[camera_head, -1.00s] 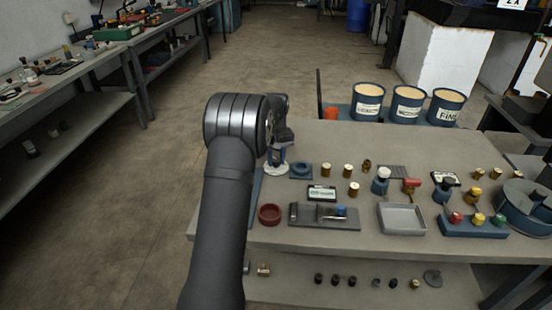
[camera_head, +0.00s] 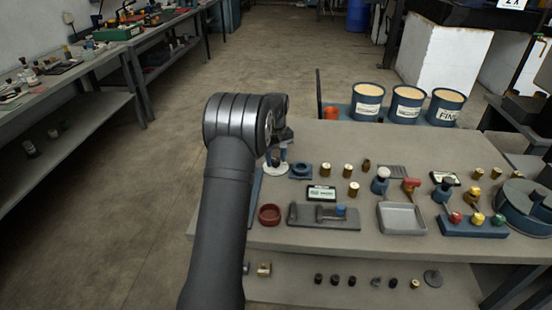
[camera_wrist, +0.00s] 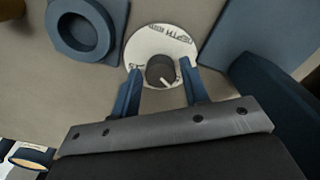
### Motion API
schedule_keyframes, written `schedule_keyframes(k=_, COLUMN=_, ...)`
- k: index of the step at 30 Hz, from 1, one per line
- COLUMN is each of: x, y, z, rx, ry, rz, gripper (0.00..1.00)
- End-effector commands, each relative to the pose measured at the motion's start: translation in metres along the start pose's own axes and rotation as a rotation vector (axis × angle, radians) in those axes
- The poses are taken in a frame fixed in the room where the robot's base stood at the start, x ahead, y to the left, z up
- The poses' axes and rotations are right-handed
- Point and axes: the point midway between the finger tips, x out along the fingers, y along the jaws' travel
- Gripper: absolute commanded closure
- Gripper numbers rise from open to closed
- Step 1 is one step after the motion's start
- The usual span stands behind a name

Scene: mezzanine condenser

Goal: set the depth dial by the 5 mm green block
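The depth dial (camera_wrist: 137,50) is a white disc with lettering and a dark round knob (camera_wrist: 161,70) bearing a white pointer mark. It also shows in the head view as a small pale disc (camera_head: 274,170) at the bench's left end. My gripper (camera_wrist: 162,72) is open, with one blue finger on each side of the knob. A gap shows between each fingertip and the knob. The gripper also shows in the head view (camera_head: 277,157) above the disc. A black panel (camera_head: 321,194) has a green-and-white face too small to read. I cannot make out a green block.
A blue ring-shaped holder (camera_head: 301,171) stands just right of the dial. A red dish (camera_head: 269,215), a grey fixture (camera_head: 323,224) and a grey tray (camera_head: 404,231) line the front. Several brass cylinders stand behind them. Three labelled buckets (camera_head: 407,119) stand at the back.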

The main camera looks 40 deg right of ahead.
Motion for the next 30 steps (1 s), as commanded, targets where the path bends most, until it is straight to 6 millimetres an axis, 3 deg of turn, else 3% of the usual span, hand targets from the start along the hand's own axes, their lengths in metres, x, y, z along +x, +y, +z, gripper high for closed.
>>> schedule_keyframes(k=10, x=0.000, y=0.000, z=0.001, rx=0.000, ry=-0.003, rz=-0.002, gripper=0.48)
schedule_keyframes(k=14, x=-0.010, y=0.000, z=0.000, rx=0.000, ry=-0.001, rz=0.000, gripper=0.48)
schedule_keyframes(k=17, x=-0.027, y=0.000, z=0.000, rx=0.000, ry=-0.001, rz=0.000, gripper=0.48)
schedule_keyframes(k=30, x=-0.132, y=0.000, z=0.000, rx=0.000, ry=0.000, rz=0.001, gripper=0.48)
